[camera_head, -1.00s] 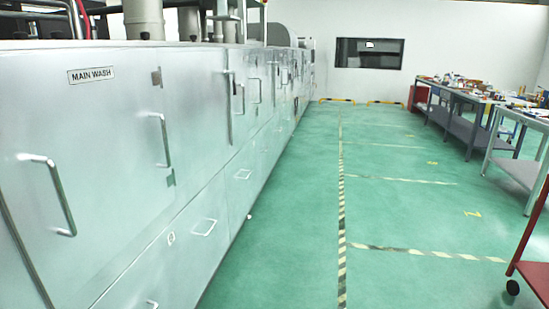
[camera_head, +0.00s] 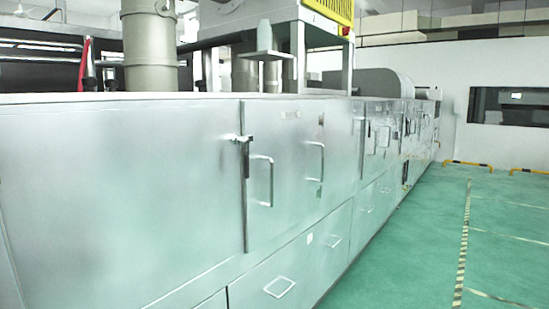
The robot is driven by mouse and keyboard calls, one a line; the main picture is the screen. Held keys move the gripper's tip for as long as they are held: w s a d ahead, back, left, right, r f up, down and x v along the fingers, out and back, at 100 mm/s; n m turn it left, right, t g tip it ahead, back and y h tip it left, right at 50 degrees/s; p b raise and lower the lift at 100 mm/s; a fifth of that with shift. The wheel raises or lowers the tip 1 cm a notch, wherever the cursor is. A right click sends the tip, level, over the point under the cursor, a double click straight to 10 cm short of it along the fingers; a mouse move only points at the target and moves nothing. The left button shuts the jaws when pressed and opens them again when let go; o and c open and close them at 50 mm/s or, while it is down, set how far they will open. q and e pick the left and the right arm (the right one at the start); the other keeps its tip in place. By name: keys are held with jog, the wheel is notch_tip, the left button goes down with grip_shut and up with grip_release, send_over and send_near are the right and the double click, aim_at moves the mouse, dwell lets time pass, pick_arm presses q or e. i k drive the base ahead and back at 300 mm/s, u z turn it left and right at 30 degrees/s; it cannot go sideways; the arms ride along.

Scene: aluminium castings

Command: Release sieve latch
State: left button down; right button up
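No part that I can pick out for sure as the sieve latch shows in the head view. A long steel machine (camera_head: 110,190) runs from the left front to the far right. A small latch-like fitting (camera_head: 241,139) sits at the upper left edge of one cabinet door (camera_head: 285,165). That door has an upright bar handle (camera_head: 263,180) and looks shut. Neither of my grippers is in view.
Lower panels carry handles, one at the bottom (camera_head: 279,287). Green floor (camera_head: 420,240) with a striped line (camera_head: 463,240) lies clear on the right. Low yellow barriers (camera_head: 468,164) stand by the far wall. A grey bottle (camera_head: 264,36) stands on a small shelf above the machine.

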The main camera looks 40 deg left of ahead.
aim_at(234, 139)
jog(key=u, duration=0.45)
jog(key=i, duration=1.15)
jog(key=u, duration=0.4)
